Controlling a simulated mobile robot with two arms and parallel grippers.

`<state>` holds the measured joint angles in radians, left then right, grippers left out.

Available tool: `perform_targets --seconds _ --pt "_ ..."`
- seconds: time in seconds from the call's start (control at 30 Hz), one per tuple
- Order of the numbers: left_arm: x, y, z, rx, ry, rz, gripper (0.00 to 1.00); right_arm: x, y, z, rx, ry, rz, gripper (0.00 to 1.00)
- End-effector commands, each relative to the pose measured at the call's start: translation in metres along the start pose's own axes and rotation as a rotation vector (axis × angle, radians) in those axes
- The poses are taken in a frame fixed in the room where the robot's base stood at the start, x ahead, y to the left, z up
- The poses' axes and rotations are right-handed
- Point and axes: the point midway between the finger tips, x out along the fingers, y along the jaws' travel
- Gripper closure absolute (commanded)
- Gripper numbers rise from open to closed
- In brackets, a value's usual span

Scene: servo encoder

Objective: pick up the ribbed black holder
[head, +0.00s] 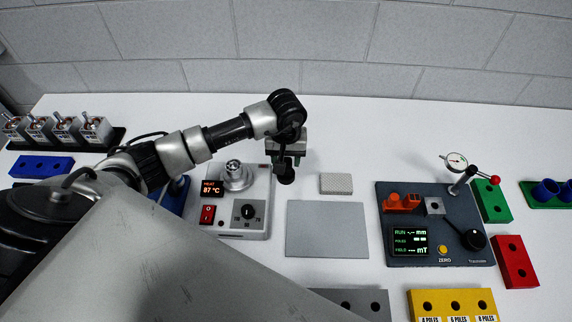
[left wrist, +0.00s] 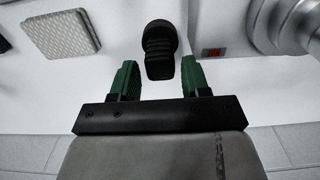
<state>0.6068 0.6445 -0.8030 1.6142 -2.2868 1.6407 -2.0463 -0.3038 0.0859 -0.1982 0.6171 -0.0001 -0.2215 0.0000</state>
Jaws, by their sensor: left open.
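The ribbed black holder (left wrist: 160,42) is in the left wrist view, upper middle, with its lower end in the gap between the green fingers of my left gripper (left wrist: 159,68). The fingers stand apart on either side of it, with white table showing between each finger and the holder. In the head view, my left gripper (head: 287,150) is over the table behind the grey mat, and the dark holder (head: 286,174) shows just below it, partly hidden by the gripper. My right gripper is not in view.
The heater unit (head: 256,216) with its silver knob stands close left of the holder. A small textured pale block (head: 336,184) and the grey mat (head: 327,230) lie to the right. The dark tester panel (head: 465,250) is further right. The back wall is behind.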

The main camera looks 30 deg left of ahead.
Motion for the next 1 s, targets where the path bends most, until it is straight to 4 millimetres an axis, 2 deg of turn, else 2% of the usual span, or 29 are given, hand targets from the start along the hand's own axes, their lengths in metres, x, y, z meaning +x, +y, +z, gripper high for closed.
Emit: perform_targets --seconds 0.03,0.1,0.23,0.53,0.57,0.8,1.0 --pt "0.004 0.000 0.001 -0.002 -0.007 -0.001 0.54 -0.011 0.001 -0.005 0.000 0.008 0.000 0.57" --pt "0.015 0.000 0.000 -0.003 -0.008 0.000 0.54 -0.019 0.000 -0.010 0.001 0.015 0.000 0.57" --pt "0.034 0.000 -0.002 -0.003 -0.004 -0.001 0.54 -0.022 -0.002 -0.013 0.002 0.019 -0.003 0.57" --pt "0.042 0.000 -0.003 0.000 0.000 0.001 0.54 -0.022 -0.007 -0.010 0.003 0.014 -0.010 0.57" --pt "0.042 0.000 -0.003 -0.001 0.000 0.001 0.55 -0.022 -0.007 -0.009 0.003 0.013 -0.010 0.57" --pt "0.042 0.000 -0.003 -0.001 0.000 0.001 0.90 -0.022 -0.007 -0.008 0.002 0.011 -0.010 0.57" --pt "0.041 0.000 -0.003 -0.001 0.000 0.001 0.90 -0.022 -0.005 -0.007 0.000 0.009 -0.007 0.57"
